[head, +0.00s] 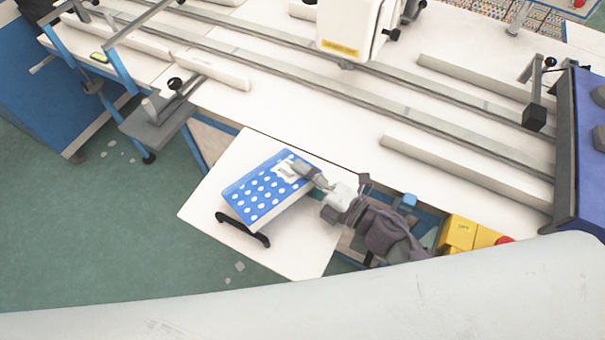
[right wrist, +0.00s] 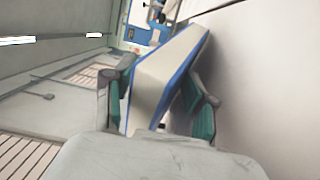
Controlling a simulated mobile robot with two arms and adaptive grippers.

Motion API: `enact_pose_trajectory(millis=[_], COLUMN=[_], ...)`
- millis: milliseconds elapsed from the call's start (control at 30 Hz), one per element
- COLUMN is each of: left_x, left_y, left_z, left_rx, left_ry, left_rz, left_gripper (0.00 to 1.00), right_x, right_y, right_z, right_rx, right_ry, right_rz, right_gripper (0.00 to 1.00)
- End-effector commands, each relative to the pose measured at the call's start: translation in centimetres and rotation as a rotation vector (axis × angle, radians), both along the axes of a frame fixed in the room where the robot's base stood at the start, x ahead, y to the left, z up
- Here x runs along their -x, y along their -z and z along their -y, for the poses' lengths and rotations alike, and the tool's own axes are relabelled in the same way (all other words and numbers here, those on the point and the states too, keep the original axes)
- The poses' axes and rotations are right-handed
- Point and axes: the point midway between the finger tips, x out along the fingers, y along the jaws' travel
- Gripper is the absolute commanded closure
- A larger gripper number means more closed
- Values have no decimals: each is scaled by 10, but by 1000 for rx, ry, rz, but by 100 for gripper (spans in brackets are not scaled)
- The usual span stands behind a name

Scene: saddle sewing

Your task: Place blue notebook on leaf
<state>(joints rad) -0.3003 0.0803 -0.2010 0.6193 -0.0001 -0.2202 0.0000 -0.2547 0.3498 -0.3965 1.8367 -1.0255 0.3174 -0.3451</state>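The blue notebook (head: 262,194) has a cover with white dots and a pale label near its upper right corner. My right gripper (head: 303,171) comes from the right and is shut on that corner. In the right wrist view the notebook (right wrist: 160,80) sits between the two green-padded fingers (right wrist: 158,105), its pale page edge facing the camera. The white leaf (head: 305,240) lies under the notebook in the head view. The notebook looks tilted, and I cannot tell whether it touches the leaf. My left gripper is out of view.
A black handle (head: 243,229) is at the notebook's lower edge over the leaf. The long white sewing table (head: 300,120) with metal rails adjoins behind. A yellow box with a red button (head: 470,235) stands to the right. Green floor (head: 100,230) lies left of the leaf.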

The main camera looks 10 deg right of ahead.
Motion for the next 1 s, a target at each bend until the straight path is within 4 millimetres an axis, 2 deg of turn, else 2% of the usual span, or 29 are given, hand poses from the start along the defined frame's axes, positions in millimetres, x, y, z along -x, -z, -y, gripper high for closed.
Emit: enact_pose_trajectory(millis=[300, 733, 1000], left_x=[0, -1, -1], left_y=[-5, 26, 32], left_z=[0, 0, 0], left_rx=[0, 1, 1], left_ry=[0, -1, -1], left_rz=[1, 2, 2], left_gripper=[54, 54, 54], right_x=[2, 66, 86], right_y=[-8, -2, -6], right_z=[1, 62, 81], right_rx=[-1, 1, -2], right_ry=[-1, -1, 0], right_rz=[2, -1, 2], right_gripper=[46, 46, 46])
